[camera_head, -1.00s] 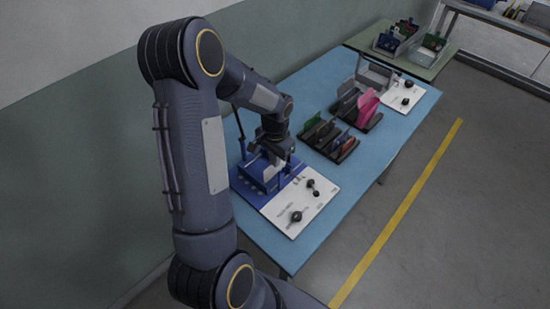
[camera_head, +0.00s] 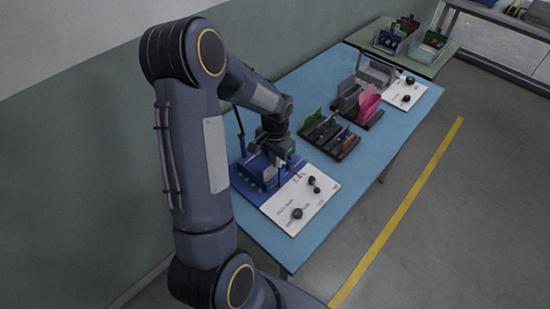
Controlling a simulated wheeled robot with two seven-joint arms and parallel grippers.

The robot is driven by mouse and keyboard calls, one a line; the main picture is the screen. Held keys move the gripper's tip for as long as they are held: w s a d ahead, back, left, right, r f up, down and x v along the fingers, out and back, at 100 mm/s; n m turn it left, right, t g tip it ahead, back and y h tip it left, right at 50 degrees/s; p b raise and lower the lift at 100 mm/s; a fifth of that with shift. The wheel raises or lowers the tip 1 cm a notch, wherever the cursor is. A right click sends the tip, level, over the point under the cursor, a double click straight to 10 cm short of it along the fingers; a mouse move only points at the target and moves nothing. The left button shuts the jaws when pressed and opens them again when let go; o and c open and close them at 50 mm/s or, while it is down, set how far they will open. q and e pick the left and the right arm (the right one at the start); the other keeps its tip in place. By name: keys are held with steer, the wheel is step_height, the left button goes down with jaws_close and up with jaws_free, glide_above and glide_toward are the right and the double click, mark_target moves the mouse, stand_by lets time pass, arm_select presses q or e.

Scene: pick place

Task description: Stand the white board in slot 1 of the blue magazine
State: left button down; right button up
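The blue magazine (camera_head: 247,184) lies at the near left end of the blue table, beside a white panel with black knobs. A small whitish board (camera_head: 268,173) shows upright in the magazine area, just below and left of my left gripper. My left gripper (camera_head: 286,164) points down over the magazine's right side. Its fingers are too small and dark to tell whether they are open or shut, or whether they touch the board. Which slot the board is at cannot be made out. My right gripper is not in view.
Dark racks (camera_head: 330,136) with green, red and blue boards stand behind the magazine. Another rack with a pink piece (camera_head: 367,104) stands farther back. A white panel with black knobs (camera_head: 305,200) lies on the right. The table's right edge strip is clear.

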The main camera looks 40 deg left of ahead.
arm_select(q)
steer(key=c, duration=1.6)
jaws_free()
steer(key=shift+c, duration=1)
steer(key=shift+r+p, duration=2.95)
steer(key=shift+r, duration=1.1)
